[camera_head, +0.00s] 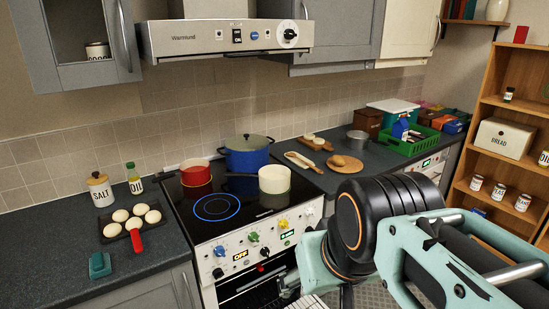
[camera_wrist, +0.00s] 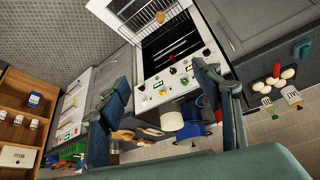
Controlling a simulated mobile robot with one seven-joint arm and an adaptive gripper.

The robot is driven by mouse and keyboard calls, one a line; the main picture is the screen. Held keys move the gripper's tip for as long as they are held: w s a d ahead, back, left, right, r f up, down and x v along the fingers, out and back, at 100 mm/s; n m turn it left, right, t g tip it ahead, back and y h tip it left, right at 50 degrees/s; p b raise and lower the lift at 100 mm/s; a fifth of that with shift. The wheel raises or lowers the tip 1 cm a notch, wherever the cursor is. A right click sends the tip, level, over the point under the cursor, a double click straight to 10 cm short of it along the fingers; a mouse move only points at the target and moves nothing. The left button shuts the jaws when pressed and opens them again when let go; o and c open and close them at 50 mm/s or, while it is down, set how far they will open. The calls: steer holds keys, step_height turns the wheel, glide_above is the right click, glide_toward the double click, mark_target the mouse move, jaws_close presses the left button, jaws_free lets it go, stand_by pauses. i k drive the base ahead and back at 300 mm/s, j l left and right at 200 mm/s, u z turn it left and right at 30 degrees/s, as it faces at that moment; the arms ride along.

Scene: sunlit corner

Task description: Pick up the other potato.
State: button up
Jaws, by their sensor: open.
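A small brown roundish item that looks like a potato (camera_head: 338,160) lies on a round wooden board (camera_head: 352,166) on the counter right of the stove. A small yellow-brown item, possibly another potato (camera_wrist: 160,17), shows on a wire rack (camera_wrist: 143,18) at the top of the wrist view. My gripper (camera_wrist: 161,78) is open and empty, its two fingers spread wide in front of the stove in the wrist view. In the head view my arm hides most of the gripper. The gripper is well apart from the board.
The stove (camera_head: 253,222) bears a red pot (camera_head: 196,177), a blue pot (camera_head: 246,158) and a cream pan (camera_head: 274,180). Its oven (camera_head: 250,284) looks open below. A dark tray (camera_head: 110,238) holds several pale round items. A green crate (camera_head: 410,147) stands farther right.

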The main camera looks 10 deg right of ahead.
mark_target(337, 160)
steer(key=k, duration=0.6)
steer(key=k+j+u, duration=0.1)
steer(key=k+u, duration=0.2)
steer(key=k, duration=0.35)
steer(key=u, duration=1.25)
steer(key=l+u, duration=0.35)
steer(key=l, duration=0.25)
steer(key=k+l, duration=0.1)
steer(key=l, duration=0.5)
steer(key=k+l, duration=0.1)
steer(key=l, duration=0.5)
steer(key=k+l, duration=0.1)
steer(key=l, duration=0.5)
steer(key=k+l, duration=0.1)
steer(key=l, duration=0.5)
